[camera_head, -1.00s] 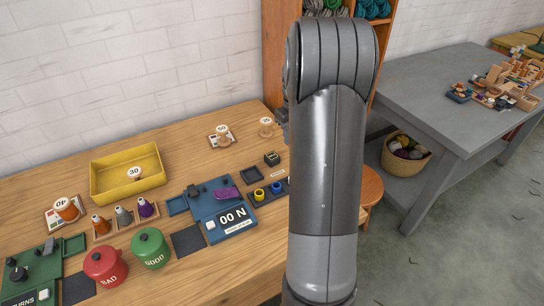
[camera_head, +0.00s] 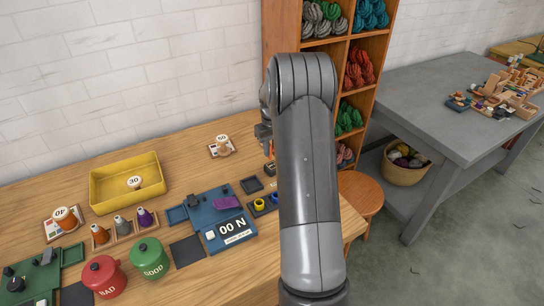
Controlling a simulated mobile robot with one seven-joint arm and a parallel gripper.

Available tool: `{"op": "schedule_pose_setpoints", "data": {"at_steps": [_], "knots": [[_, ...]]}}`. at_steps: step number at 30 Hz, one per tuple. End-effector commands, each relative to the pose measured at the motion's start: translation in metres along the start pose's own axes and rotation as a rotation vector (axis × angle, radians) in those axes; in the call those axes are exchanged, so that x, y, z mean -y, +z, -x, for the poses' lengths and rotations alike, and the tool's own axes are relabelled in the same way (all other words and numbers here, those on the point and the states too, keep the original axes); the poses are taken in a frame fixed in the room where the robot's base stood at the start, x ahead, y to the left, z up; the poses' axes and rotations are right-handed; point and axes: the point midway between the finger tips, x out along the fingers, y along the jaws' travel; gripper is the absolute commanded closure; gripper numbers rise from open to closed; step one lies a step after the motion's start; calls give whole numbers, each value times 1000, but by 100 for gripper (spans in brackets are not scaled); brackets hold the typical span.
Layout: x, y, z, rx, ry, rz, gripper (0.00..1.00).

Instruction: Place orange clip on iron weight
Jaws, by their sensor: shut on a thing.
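My gripper (camera_head: 266,140) shows at the left edge of my raised arm, over the back right of the wooden table. It is small and partly hidden by the arm. A small sliver of orange, the orange clip (camera_head: 271,150), shows at its fingertips, and the gripper is shut on it. Just below in the picture is a small dark block (camera_head: 270,168) on the table, partly hidden by my arm. It may be the iron weight, but it is too small to be sure. I cannot tell whether the clip touches it.
A blue scale (camera_head: 221,214) with a purple piece stands mid-table. A yellow tray (camera_head: 105,190), a red pot (camera_head: 103,277) and a green pot (camera_head: 150,260) are to the left. A wool shelf (camera_head: 357,95) stands behind my arm, and a stool (camera_head: 362,192) is to the right.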

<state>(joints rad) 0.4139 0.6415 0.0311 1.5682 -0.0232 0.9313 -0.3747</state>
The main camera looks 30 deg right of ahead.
Motion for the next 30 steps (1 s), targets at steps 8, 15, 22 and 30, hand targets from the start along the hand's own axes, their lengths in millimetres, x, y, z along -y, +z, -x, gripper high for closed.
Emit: {"op": "schedule_pose_setpoints", "data": {"at_steps": [8,15,22,30], "knots": [[0,1,-36,3,-1,1,91],[0,0,-39,1,0,1,91],[0,0,-42,1,0,1,64],[0,0,-42,1,0,1,48]]}}
